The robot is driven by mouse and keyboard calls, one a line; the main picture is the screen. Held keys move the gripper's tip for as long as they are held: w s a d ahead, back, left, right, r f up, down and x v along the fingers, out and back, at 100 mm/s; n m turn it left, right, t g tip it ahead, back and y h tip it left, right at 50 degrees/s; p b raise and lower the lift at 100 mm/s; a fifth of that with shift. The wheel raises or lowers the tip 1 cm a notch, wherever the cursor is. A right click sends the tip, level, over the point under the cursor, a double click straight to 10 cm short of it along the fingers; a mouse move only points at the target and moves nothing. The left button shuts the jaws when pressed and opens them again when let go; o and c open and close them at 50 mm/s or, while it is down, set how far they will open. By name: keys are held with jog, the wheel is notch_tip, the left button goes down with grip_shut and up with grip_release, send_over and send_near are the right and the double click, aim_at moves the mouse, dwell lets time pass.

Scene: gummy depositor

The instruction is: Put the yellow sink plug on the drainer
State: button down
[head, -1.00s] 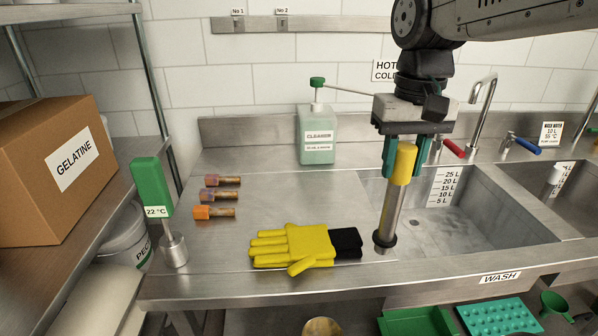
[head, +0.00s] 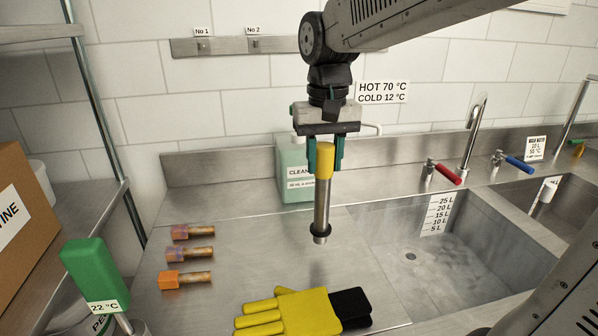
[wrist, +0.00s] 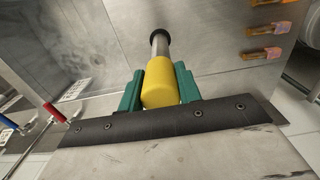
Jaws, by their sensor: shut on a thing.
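The yellow sink plug (head: 323,195) is a long steel tube with a yellow top and a dark ring near its lower end. My gripper (head: 325,155) is shut on its yellow top, with green fingers on either side. The plug hangs upright in front of the cleaner bottle, over the steel drainer (head: 230,225) left of the wash sink. Its lower end seems to be above the surface; the exact gap is hard to tell. In the wrist view the yellow top (wrist: 160,85) sits between the two green fingers, and the tube points away from me.
Yellow gloves with black cuffs (head: 300,312) lie at the drainer's front. Several coloured brushes or nozzles (head: 190,255) lie at its left. The cleaner bottle (head: 294,170) stands behind the plug. The wash sink (head: 440,240) is at right. The drainer's middle is clear.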

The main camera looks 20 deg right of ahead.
jog(key=w+a+f, duration=0.2)
jog(key=w+f, duration=0.2)
jog(key=w, duration=0.2)
jog(key=shift+w, duration=0.15)
jog(key=shift+a+f, duration=0.1)
jog(key=c, duration=1)
grip_release()
jog(key=shift+f, duration=0.1)
jog(key=shift+o, duration=0.2)
notch_tip(320, 180, up, 12)
jog(key=s+d+f, duration=0.1)
jog(key=s+f, duration=0.3)
jog(key=s, duration=0.4)
jog(key=s+d+f+n+t, duration=0.1)
jog(key=s+f, duration=0.3)
jog(key=s, duration=0.5)
jog(key=s+d+f+n, duration=0.1)
jog(key=s+f, duration=0.4)
jog(key=s, duration=0.4)
